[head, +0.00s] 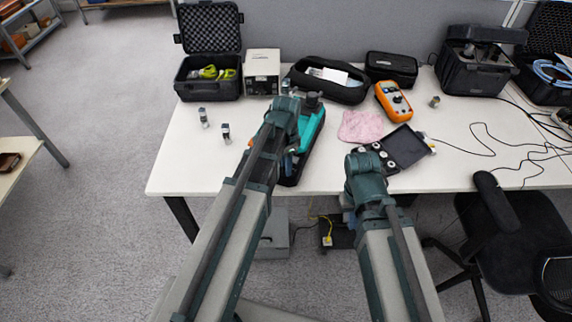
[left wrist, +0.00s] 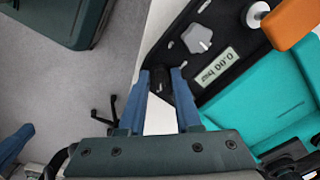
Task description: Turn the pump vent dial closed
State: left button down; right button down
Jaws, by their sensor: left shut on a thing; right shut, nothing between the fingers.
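The pump is a teal unit (head: 313,128) with a black panel, lying on the table and partly hidden behind my left arm. In the left wrist view its teal body (left wrist: 250,115), a readout (left wrist: 216,66) showing 0.00 bar and a pale grey knob (left wrist: 197,39) are seen. A small black dial (left wrist: 159,82) at the panel's edge sits between the blue fingertips of my left gripper (left wrist: 160,90), which is shut on it. In the head view my left gripper (head: 289,163) is mostly hidden. My right gripper (head: 349,203) hangs by the table's front edge, shut and empty, mostly hidden.
Two small metal cylinders (head: 226,133) stand on the left of the white table (head: 175,165). A pink cloth (head: 361,126), an orange multimeter (head: 393,101) and a dark flat device (head: 405,147) lie to the right. Cases line the back. A chair (head: 510,225) stands front right.

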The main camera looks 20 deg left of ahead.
pick_arm(q)
jog(key=shift+n, duration=0.3)
jog(key=n, duration=0.3)
jog(key=shift+n, duration=0.3)
jog(key=n, duration=0.4)
jog(key=shift+n, duration=0.3)
jog(key=n, duration=0.4)
jog(key=shift+n, duration=0.3)
jog(key=shift+d+n, duration=0.1)
jog(key=shift+n, duration=2.1)
jog(key=c, duration=0.6)
grip_release()
